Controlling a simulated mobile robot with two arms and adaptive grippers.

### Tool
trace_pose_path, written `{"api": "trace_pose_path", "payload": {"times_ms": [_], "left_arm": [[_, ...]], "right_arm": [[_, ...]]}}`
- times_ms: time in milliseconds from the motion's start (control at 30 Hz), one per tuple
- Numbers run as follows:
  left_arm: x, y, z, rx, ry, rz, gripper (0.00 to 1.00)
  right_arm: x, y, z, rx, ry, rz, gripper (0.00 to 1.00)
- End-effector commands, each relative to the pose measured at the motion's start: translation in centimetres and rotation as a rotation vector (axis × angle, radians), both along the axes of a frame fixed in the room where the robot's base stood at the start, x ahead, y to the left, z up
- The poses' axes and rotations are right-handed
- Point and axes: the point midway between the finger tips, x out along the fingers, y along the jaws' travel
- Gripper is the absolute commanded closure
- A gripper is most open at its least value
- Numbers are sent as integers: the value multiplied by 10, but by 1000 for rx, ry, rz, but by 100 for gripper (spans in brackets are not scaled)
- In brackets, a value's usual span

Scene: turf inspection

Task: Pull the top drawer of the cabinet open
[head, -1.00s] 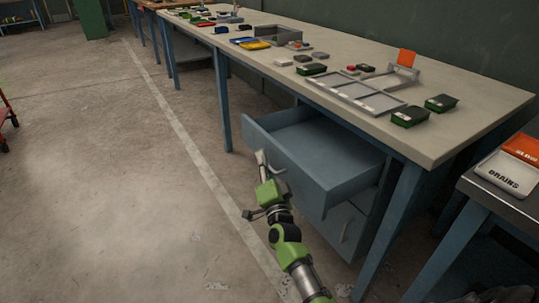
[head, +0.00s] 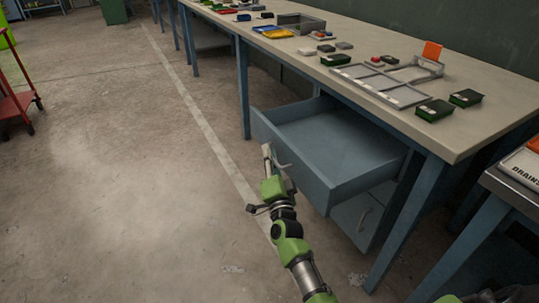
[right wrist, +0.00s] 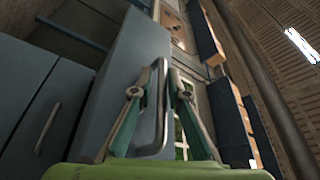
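The top drawer (head: 320,165) of the blue-grey cabinet under the workbench stands well out, and its empty interior shows in the head view. Its front panel also shows in the right wrist view (right wrist: 128,75). My right gripper (head: 268,153) is at the drawer front. In the right wrist view its two fingers (right wrist: 161,72) close in on both sides of the metal drawer handle (right wrist: 154,125), and it looks shut on it. The lower cabinet front (head: 352,212) is shut, with its own handle (head: 365,218). My left gripper is not in view.
The workbench (head: 490,120) carries trays, a grey frame and several small boxes. A second table (head: 510,185) stands at the right. A red cart (head: 18,103) is at the far left. The concrete floor left of the drawer is clear.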

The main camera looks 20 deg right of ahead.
Motion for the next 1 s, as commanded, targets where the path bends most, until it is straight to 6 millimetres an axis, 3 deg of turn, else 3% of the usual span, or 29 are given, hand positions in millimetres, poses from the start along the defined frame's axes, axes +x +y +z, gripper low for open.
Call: {"api": "trace_pose_path", "payload": {"times_ms": [233,367,800,1000], "left_arm": [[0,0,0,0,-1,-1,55],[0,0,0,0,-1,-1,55],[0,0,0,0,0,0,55],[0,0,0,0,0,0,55]], "right_arm": [[-2,1,0,0,-1,1,85],[-13,4,-3,0,1,1,85],[-91,23,-21,0,1,0,85],[-110,27,-24,0,0,0,85]]}}
